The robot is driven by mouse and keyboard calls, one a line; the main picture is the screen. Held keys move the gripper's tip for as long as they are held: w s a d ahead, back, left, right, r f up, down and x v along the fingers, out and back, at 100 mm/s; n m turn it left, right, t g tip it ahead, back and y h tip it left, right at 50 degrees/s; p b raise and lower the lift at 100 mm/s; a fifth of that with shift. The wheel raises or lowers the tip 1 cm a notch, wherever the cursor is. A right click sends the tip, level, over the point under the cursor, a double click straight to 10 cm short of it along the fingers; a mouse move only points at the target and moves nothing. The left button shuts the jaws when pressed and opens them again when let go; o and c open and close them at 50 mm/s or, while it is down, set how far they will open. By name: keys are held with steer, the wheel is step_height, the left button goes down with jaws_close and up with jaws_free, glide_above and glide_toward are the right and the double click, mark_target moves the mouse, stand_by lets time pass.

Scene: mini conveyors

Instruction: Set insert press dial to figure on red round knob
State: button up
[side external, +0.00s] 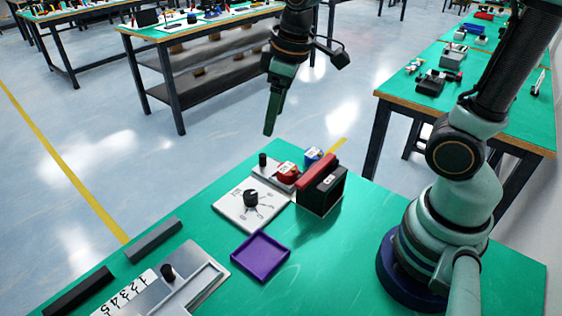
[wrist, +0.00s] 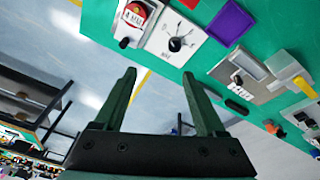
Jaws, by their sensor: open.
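A white panel (side external: 236,214) on the green table carries a black dial (side external: 251,198) with marks fanned around it; the dial also shows in the wrist view (wrist: 175,44). The dial's exact setting is too small to read. A red round knob (side external: 287,172) with a white label sits behind the panel. In the wrist view the red knob (wrist: 135,14) shows a label that seems to start with 4, partly unclear. My gripper (side external: 269,132) is open and empty, held above and behind the panel, apart from everything. Its two fingers (wrist: 158,74) show in the wrist view.
A blue knob (side external: 313,156) and a red-and-black box (side external: 322,190) stand beside the red knob. A purple tray (side external: 240,254) lies in front. A grey plate (side external: 205,283) with numerals, a black knob (side external: 168,272) and grey and black bars are at the lower left.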

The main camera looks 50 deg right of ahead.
mark_target(251, 194)
steer(key=w+a+f+n+g, duration=0.1)
steer(key=f, duration=0.5)
steer(key=w+a+f+n+g, duration=0.1)
steer(key=a+f+n, duration=0.1)
steer(key=f, duration=0.5)
steer(key=w+a+f+n, duration=0.1)
steer(key=w+f, duration=0.1)
steer(key=f, duration=0.4)
steer(key=shift+a+f+n+g, duration=0.15)
steer(key=shift+f+n+g, duration=0.05)
steer(key=shift+n+g, duration=0.2)
jaws_close()
